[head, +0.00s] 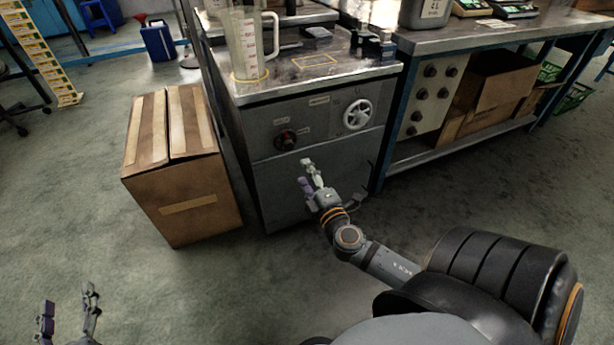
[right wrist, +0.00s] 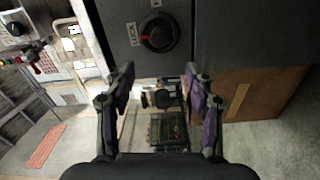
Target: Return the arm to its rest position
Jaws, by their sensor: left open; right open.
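My right gripper (head: 311,178) is in front of the grey machine cabinet (head: 275,190), below its dark red-marked knob (head: 286,139). It is open and empty. In the right wrist view the open fingers (right wrist: 158,85) point toward the cabinet, and the knob (right wrist: 158,33) shows above and between them. My left gripper (head: 68,305) is at the lower left corner of the head view, open and empty above the floor. A clear measuring jug (head: 243,45) stands on the cabinet top. A white handwheel (head: 357,114) is on the cabinet front.
A closed cardboard box (head: 183,170) stands on the floor left of the cabinet; it also shows in the right wrist view (right wrist: 262,92). A metal workbench (head: 480,37) with boxes beneath stands at the right. The floor (head: 180,295) between my two grippers is clear.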

